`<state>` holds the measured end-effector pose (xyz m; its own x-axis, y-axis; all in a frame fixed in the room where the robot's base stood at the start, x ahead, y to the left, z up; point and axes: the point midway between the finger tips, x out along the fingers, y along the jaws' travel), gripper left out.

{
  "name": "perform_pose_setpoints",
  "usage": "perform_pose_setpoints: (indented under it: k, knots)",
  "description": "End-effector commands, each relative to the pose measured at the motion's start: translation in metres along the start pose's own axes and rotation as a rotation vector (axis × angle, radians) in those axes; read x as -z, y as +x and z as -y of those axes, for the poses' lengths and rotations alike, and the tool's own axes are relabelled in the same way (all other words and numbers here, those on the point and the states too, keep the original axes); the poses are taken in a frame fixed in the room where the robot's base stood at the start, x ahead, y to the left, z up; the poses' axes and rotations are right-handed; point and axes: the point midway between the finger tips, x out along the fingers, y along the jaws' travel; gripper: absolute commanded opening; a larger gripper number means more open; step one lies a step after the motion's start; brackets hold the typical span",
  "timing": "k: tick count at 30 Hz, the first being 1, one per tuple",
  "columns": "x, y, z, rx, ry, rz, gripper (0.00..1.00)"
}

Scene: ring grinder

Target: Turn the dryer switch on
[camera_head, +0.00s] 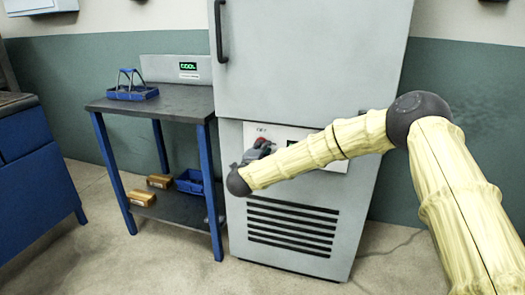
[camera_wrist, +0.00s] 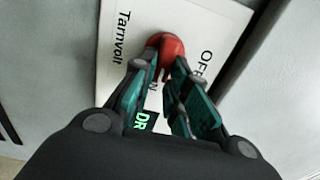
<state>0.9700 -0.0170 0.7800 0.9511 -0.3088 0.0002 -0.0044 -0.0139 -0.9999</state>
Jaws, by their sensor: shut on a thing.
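The dryer is a tall light-grey cabinet (camera_head: 305,60) with a white control panel (camera_head: 338,163) on its lower part. My gripper (camera_head: 262,148) is at the left side of this panel, and my arm covers part of it. In the wrist view a rounded red switch knob (camera_wrist: 172,46) sits on the white panel, with "OFF" printed to its right. My gripper (camera_wrist: 166,72) is shut on the red knob, a fingertip on each side. A green lit display starting "DR" (camera_wrist: 143,120) shows between the fingers, partly hidden. Lettering beside the knob is partly covered.
A blue-legged table (camera_head: 160,112) stands left of the dryer, bearing a blue carrier (camera_head: 132,93) and a box with a green "COOL" display (camera_head: 188,67). Its lower shelf holds yellowish blocks (camera_head: 160,181) and a blue bin (camera_head: 190,184). Vent slots (camera_head: 290,228) lie below my gripper.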

Motion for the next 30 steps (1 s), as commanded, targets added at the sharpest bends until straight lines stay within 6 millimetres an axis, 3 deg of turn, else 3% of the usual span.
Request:
perform_pose_setpoints:
  k: [17,18,21,30]
  knots:
    - [0.0008,-0.0001,-0.0023,-0.002,0.03,-0.002,0.0]
    - [0.0008,-0.0001,-0.0024,-0.002,0.03,-0.002,0.21]
    - [0.0005,-0.0001,-0.0021,-0.002,0.03,-0.001,0.38]
    - [-0.0007,-0.0009,-0.0012,-0.001,0.03,0.001,0.38]
